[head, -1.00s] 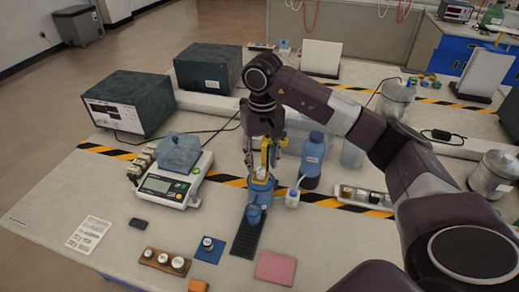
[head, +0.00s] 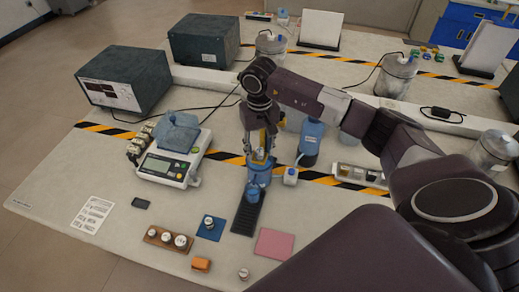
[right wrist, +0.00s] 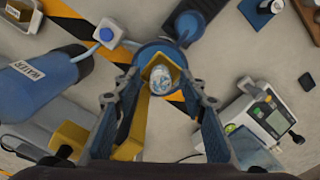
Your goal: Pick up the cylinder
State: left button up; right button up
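A small cylinder with a white-and-blue top (right wrist: 160,80) shows in the right wrist view, framed by a yellow angled piece (right wrist: 148,103) and set against a round blue holder (right wrist: 163,55). In the head view the blue holder (head: 259,174) stands by a black strip, below my right gripper (head: 259,157). The right gripper also shows in the wrist view (right wrist: 159,82), pointing down, with its fingers apart on both sides of the cylinder. I see no clear contact. The fingers hide much of the cylinder in the head view. My left gripper is not in view.
A blue bottle (head: 310,142) and a small white bottle (head: 290,176) stand close right of the gripper. A scale (head: 168,165) stands to the left. A pink mat (head: 274,243), a blue mat (head: 210,228) and a wooden weight block (head: 168,239) lie in front.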

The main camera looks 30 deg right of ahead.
jog(key=shift+f, duration=0.15)
jog(key=c, duration=1)
grip_shut()
